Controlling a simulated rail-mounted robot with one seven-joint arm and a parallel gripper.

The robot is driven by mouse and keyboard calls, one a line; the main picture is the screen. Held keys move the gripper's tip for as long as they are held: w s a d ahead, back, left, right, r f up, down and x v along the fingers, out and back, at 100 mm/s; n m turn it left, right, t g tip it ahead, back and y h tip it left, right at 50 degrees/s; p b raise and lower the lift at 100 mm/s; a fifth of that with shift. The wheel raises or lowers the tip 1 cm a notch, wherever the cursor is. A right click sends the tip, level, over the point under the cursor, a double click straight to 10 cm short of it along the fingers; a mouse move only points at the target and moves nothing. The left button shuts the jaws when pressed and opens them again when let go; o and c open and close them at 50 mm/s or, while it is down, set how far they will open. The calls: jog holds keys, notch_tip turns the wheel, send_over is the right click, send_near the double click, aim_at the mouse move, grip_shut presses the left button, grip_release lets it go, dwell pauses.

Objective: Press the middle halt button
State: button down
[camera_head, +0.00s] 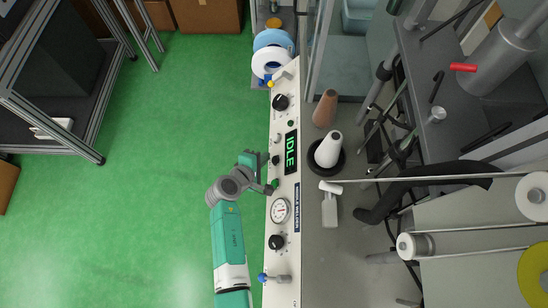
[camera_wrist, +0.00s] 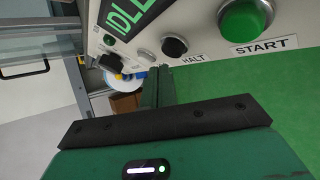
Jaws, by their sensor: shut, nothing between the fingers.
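The halt button (camera_wrist: 173,47) is a round black cap in the wrist view, beside the printed word HALT on the pale control panel (camera_wrist: 205,38). A larger green START button (camera_wrist: 245,18) sits to its right. In the head view the halt button (camera_head: 276,160) is a small dark cap left of the green IDLE display (camera_head: 291,152). My gripper (camera_head: 266,158) is shut and empty, beside the panel's left edge and level with this button. In the wrist view its fingertips (camera_wrist: 162,75) lie just below the button. Whether they touch it cannot be told.
A pressure gauge (camera_head: 280,211) and black knobs (camera_head: 280,101) also sit on the panel. Blue and white rolls (camera_head: 270,60) stand at its far end. Cones and machinery fill the right side.

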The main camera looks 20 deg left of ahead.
jog(key=a+r+p, duration=0.1)
jog(key=a+r, duration=0.2)
jog(key=shift+s+a+p, duration=0.2)
jog(key=shift+s+p, duration=0.15)
jog(key=shift+s, duration=0.05)
dwell(0.6)
jog(key=w+d+r+m+t+y, duration=0.1)
jog(key=w+d+r+m+t, duration=0.2)
jog(key=r, duration=0.9)
jog(key=w+d+r+m+t, duration=0.1)
jog(key=w+r+m, duration=0.25)
jog(key=r, duration=0.85)
jog(key=w+d+r+m+t+y, duration=0.1)
jog(key=w+d+r+m+t, duration=0.3)
jog(key=r, duration=0.8)
jog(key=s+d+r+m+t, duration=0.25)
jog(key=s+r, duration=0.35)
jog(key=r, duration=0.5)
jog(key=s+d+r+m+t+y, duration=0.1)
jog(key=s+d+r+m, duration=0.2)
jog(key=s+r, duration=0.55)
jog(key=s+d+r+m+t, duration=0.25)
jog(key=s+r, duration=0.25)
jog(key=r, duration=0.7)
notch_tip(320, 180, up, 25)
jog(key=s+p, duration=0.1)
jog(key=p, duration=2.2)
jog(key=shift+s+d+y, duration=0.25)
jog(key=shift+d+y, duration=0.1)
jog(key=shift+y, duration=0.05)
